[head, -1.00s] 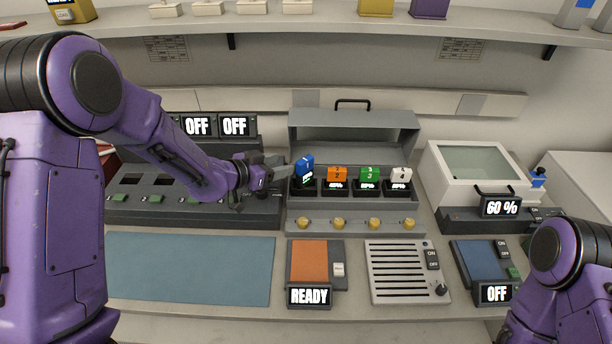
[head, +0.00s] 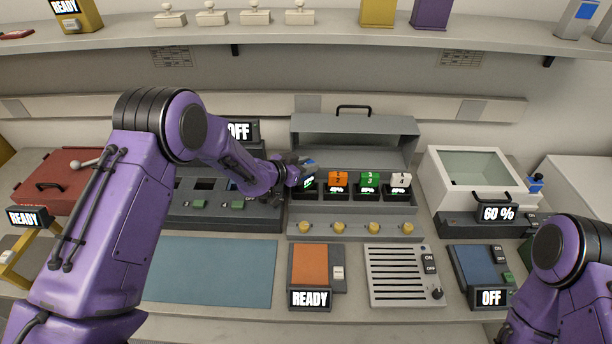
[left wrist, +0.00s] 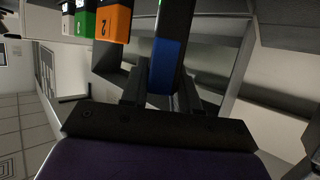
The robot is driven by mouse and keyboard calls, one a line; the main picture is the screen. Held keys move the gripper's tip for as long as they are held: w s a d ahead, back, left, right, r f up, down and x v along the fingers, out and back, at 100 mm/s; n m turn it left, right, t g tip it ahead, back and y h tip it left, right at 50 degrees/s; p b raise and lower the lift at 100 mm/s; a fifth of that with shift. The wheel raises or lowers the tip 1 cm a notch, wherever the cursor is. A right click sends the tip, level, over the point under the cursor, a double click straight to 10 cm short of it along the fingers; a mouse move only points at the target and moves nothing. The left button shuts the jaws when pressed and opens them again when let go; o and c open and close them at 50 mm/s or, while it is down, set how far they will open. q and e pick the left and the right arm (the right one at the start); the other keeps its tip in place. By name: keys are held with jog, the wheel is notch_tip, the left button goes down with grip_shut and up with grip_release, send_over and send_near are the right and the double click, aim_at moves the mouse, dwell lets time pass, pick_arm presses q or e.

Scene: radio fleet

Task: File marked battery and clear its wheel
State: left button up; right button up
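A row of coloured batteries stands in the grey open-lidded charger: a blue one (head: 309,165) at the left end, then orange (head: 338,179), green (head: 370,179) and white (head: 400,180). My left gripper (head: 300,174) is at the blue battery and partly covers it. In the left wrist view the blue battery (left wrist: 165,68) lies between the two fingers (left wrist: 160,88); I cannot tell if they press on it. Yellow wheels (head: 340,228) line the charger's front, one below each battery. My right gripper is out of view.
A grey bank with slots (head: 235,211) and OFF displays lies left of the charger. A red case (head: 62,182) is at far left, a clear-lidded white box (head: 470,170) at right. A bare blue mat (head: 210,270) and an orange READY pad (head: 310,263) lie in front.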

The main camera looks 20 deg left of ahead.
pick_arm(q)
grip_shut()
jog(key=shift+r, duration=0.1)
